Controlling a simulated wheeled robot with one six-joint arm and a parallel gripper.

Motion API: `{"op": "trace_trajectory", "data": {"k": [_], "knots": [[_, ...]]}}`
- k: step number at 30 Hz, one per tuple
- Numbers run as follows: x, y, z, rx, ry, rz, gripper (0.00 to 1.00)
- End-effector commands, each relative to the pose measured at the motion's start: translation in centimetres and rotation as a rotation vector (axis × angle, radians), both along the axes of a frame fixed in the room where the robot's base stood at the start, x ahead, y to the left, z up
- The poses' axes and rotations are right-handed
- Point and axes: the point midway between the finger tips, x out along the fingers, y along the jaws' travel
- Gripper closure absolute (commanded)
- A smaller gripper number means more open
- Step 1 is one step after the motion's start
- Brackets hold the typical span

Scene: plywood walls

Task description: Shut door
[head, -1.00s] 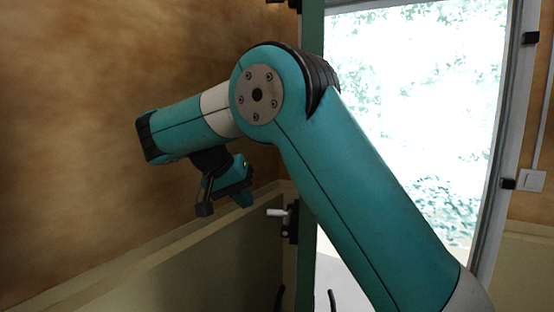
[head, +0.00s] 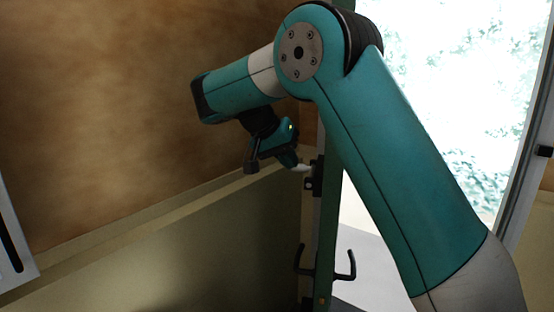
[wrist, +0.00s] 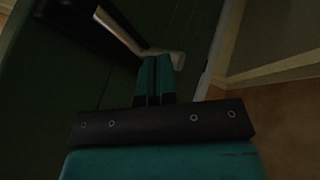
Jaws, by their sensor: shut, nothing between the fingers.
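The green door (head: 328,225) stands open and is seen nearly edge-on in the head view, beside the bright doorway (head: 470,110). A light metal lever handle (head: 302,168) sits on its dark lock plate. My gripper (head: 292,160) is at the handle in the head view, its fingers shut and empty. In the wrist view the closed teal fingers (wrist: 155,70) point at the handle (wrist: 165,53), with the dark green door face (wrist: 60,90) behind. I cannot tell whether they touch the handle.
Dark hooked pulls (head: 346,266) stick out low on the door. A brown wall with a pale lower panel (head: 170,245) runs close on the left. A whitish panel with a dark slot (head: 12,240) stands at the far left. The doorway's right frame (head: 525,150) carries a dark fitting.

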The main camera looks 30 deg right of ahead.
Motion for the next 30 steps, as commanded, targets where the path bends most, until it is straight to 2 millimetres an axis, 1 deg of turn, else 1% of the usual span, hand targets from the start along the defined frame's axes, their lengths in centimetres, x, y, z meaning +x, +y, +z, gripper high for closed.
{"op": "trace_trajectory", "data": {"k": [1, 3, 8, 12, 25, 30], "knots": [[-0.7, -0.7, 0.1, 0.0, -0.003, -0.002, 1.0], [-1.5, -1.4, 0.2, 0.0, -0.002, -0.001, 1.0], [-2.5, -2.3, 0.2, 0.0, -0.001, 0.002, 1.0], [-2.9, -2.6, 0.2, 0.0, -0.002, 0.002, 1.0], [-3.0, -2.7, 0.1, 0.001, -0.001, 0.014, 1.0], [-3.8, -3.3, 0.0, 0.0, -0.003, 0.067, 1.0]]}}
